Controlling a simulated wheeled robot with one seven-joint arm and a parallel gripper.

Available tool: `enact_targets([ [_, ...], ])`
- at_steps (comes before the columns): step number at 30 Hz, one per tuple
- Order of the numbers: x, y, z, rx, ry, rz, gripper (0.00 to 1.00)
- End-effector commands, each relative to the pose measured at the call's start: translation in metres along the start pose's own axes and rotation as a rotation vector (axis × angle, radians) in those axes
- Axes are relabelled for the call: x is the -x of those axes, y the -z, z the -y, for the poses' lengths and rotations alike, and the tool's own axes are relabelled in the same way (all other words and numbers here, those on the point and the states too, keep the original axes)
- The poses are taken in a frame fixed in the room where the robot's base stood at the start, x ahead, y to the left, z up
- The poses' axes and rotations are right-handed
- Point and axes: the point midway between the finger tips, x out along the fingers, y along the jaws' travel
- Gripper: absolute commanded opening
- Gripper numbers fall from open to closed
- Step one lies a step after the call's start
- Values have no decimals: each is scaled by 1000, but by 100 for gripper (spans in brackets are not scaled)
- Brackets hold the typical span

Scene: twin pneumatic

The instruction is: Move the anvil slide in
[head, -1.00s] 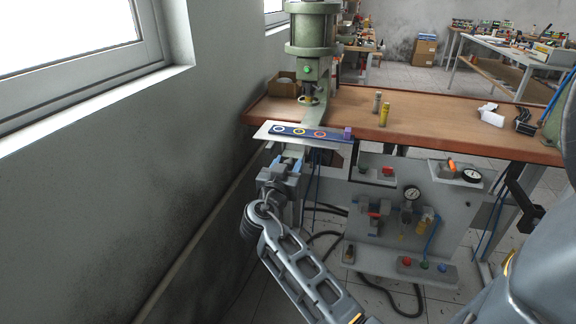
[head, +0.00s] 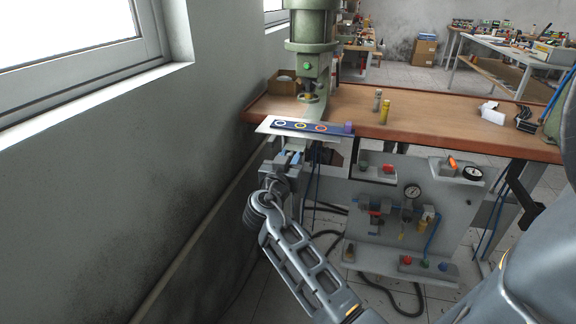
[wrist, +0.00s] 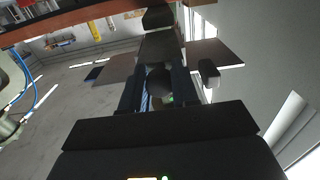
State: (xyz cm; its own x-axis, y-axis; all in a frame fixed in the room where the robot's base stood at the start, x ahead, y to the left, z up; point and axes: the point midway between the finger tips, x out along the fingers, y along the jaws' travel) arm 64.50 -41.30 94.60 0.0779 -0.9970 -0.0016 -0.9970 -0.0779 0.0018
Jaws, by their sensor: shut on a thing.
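The anvil slide shows in the head view as a pale flat plate (head: 265,126) at the table's front left edge, below and in front of the green press (head: 312,30). On it lies a dark blue strip (head: 310,127) with three coloured rings and a purple block (head: 347,128) at its right end. My gripper (head: 291,157) is at the near side of the plate, just below it. In the wrist view the fingers (wrist: 158,90) are shut around a dark round knob (wrist: 158,82). How the knob joins the slide is hidden.
The brown table (head: 440,120) carries a yellow bottle (head: 384,112) and a grey one (head: 377,100). A grey valve panel (head: 395,215) with a gauge and hoses is below. The wall (head: 120,170) stands close on the left.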

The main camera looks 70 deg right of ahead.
Motion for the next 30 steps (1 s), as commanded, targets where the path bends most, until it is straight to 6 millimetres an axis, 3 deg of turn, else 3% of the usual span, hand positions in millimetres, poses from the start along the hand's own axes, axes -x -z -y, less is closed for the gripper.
enact_targets([
  [9, -75, -6, 1, -6, -1, -4, 0],
  [13, -98, -4, 1, -4, 0, -3, 0],
  [18, -112, -1, 1, -3, 3, -2, 0],
  [27, -114, 1, 1, -3, 3, -2, 0],
  [28, -114, 1, 1, -3, 3, -2, 32],
  [30, -114, 1, 0, -4, 3, -2, 38],
])
